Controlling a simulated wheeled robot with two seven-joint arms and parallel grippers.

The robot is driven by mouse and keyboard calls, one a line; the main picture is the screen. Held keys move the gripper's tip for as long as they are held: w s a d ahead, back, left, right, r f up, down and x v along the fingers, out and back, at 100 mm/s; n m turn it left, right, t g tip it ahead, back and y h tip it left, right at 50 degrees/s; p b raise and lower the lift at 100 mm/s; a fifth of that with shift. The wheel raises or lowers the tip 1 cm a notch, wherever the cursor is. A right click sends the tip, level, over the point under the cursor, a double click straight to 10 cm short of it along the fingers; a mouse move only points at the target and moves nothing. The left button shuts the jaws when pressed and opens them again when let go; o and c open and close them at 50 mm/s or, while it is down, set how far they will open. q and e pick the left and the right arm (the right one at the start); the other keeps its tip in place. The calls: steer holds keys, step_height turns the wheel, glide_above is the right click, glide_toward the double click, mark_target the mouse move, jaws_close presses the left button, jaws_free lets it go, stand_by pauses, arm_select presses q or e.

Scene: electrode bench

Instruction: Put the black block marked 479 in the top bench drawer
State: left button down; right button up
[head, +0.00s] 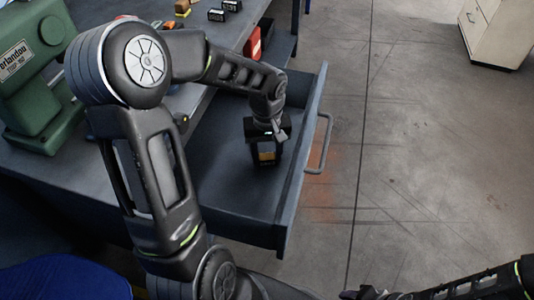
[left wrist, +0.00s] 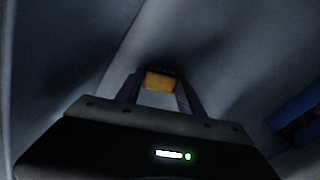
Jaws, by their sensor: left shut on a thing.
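The top bench drawer (head: 222,196) is pulled out, its handle on the right. My left gripper (head: 266,155) reaches down inside the drawer, near its front panel. It is shut on a small block (left wrist: 160,80) that shows an orange-yellow face and a dark top edge between the fingers. In the head view the block is largely covered by the gripper, and no number is readable. Whether it touches the drawer floor cannot be told. My right gripper (head: 362,293) is partly visible at the bottom edge, away from the drawer; its jaws are not clear.
Small black blocks (head: 217,15) and an orange-brown block (head: 183,6) sit on the bench top at the back. A red object (head: 253,44) is near the drawer's far end. A green machine (head: 32,75) stands left. A pale cabinet (head: 495,35) is far right; the floor between is clear.

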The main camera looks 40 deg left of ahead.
mark_target(267, 157)
arm_select(q)
steer(key=shift+f, duration=0.15)
steer(key=c, duration=0.7)
jaws_free()
steer(key=shift+r, duration=0.4)
step_height(267, 157, up, 12)
steer(key=shift+f+p, duration=0.15)
steer(key=shift+p, duration=1.05)
